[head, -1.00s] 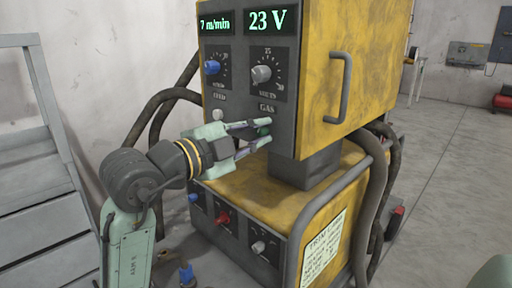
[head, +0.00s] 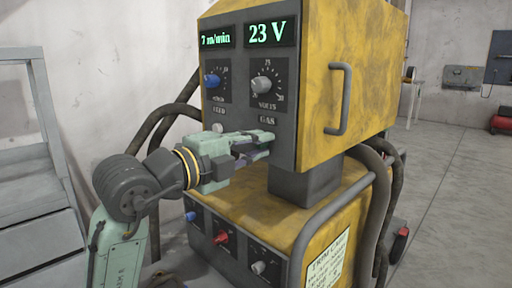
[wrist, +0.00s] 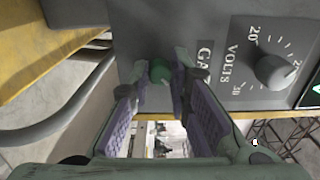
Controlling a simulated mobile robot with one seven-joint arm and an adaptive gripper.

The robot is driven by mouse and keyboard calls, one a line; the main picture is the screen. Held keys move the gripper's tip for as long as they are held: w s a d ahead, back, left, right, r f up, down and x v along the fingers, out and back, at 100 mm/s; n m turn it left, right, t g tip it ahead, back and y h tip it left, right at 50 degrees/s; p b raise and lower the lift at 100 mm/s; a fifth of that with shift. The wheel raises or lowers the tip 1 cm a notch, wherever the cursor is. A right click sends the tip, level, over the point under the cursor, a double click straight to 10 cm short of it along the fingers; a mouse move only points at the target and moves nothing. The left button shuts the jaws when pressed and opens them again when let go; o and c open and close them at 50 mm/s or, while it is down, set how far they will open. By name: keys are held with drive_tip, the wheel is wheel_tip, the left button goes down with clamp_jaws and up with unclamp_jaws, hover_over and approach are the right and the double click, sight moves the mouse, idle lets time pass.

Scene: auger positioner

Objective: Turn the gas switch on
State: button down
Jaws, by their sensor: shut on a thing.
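The gas switch (wrist: 159,71) is a small green knob under the GAS label on the grey front panel (head: 285,100) of the yellow welding unit. It shows between my fingertips in the wrist view, and my fingers hide it in the head view. My gripper (head: 267,141) reaches the panel from the left, just below the GAS label. In the wrist view its purple-padded fingers (wrist: 161,82) stand on either side of the green knob and are shut on it. The switch's exact turned position is hard to read.
Above are the blue feed knob (head: 212,80), the grey volts knob (head: 261,85) and displays reading 7 m/min and 23 V. A lower box with more knobs (head: 221,238) stands beneath my arm. A handle (head: 339,100) and thick hoses (head: 377,215) are at the right.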

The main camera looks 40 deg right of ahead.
drive_tip(key=c, duration=1.5)
unclamp_jaws()
drive_tip(key=a, duration=0.8)
drive_tip(key=s+a, duration=0.1)
drive_tip(key=a, duration=0.3)
